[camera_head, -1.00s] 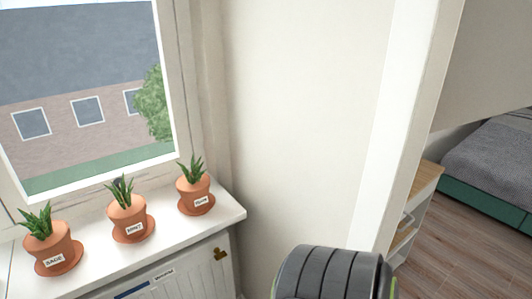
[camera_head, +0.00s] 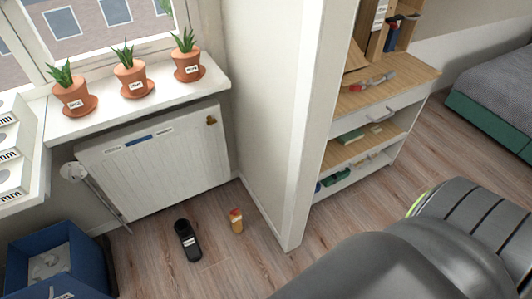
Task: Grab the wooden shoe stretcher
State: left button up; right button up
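I cannot make out a wooden shoe stretcher for sure. A black, elongated, shoe-like object (camera_head: 188,243) with a small white label lies on the wood floor in front of the radiator. A small orange-yellow object (camera_head: 236,221) with a red top is on the floor to its right, close to the wall. It is too small to identify. Neither gripper shows. A dark grey part of my own body fills the lower right.
A white radiator (camera_head: 160,163) hangs below the windowsill (camera_head: 112,112) with three potted plants. A blue bin (camera_head: 88,258) stands lower left. A wall end (camera_head: 290,215) juts out beside a wooden-topped shelf unit (camera_head: 405,84). A bed (camera_head: 497,88) is far right. Floor between wall and bin is mostly clear.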

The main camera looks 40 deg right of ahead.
aim_at(236, 222)
jog(key=z, duration=0.7)
jog(key=l, duration=0.15)
